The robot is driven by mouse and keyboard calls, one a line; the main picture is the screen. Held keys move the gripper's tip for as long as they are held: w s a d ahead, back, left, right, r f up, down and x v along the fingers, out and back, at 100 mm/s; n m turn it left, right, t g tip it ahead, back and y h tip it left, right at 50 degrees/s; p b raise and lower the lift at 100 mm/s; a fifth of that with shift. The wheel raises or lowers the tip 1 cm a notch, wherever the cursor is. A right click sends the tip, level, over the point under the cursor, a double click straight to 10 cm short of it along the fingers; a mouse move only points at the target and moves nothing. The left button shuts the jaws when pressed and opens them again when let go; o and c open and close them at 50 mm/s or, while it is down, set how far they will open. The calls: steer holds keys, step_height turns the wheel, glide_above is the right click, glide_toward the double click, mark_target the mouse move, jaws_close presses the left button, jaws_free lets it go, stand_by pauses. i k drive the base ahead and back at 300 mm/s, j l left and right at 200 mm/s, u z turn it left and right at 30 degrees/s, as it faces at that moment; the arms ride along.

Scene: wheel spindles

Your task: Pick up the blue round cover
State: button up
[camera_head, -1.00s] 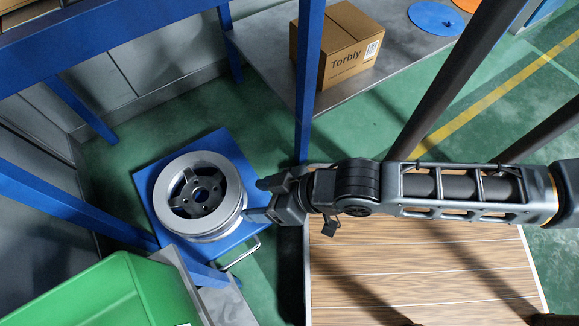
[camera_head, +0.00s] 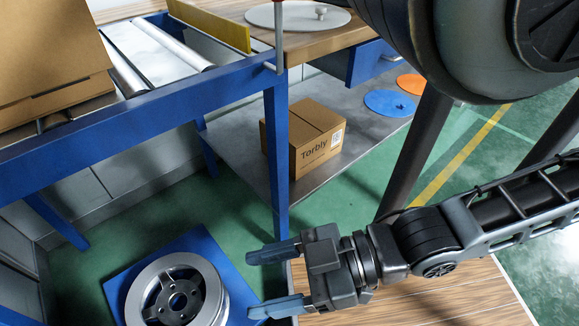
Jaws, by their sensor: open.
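The blue round cover (camera_head: 389,103) is a flat disc lying on the grey lower shelf in the upper right of the head view. An orange disc lies just behind it to the right. My gripper (camera_head: 256,281) is open and empty, with its two blue-grey fingers pointing left. It is in the lower middle of the view, well to the lower left of the blue cover and apart from it. My gripper shows near the silver wheel, to the wheel's right.
A cardboard box (camera_head: 305,139) stands on the grey shelf (camera_head: 252,163) left of the blue cover. The orange disc (camera_head: 411,84) is beside the cover. A blue table post (camera_head: 276,160) rises in front. The silver wheel (camera_head: 178,296) lies on a blue platform (camera_head: 196,246).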

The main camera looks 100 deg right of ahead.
mark_target(386, 103)
steer(key=k+j, duration=0.15)
steer(key=k, duration=0.3)
steer(key=k+j+z, duration=0.1)
steer(key=k, duration=0.35)
steer(key=z, duration=2.8)
steer(key=l+u, duration=0.15)
steer(key=u, duration=0.8)
steer(key=i+l+u, duration=0.1)
steer(key=l+u, duration=0.6)
steer(key=l, duration=0.25)
steer(key=l+u, duration=0.35)
steer(key=k+l, duration=0.1)
steer(key=l, duration=1.05)
steer(key=k+u, duration=0.05)
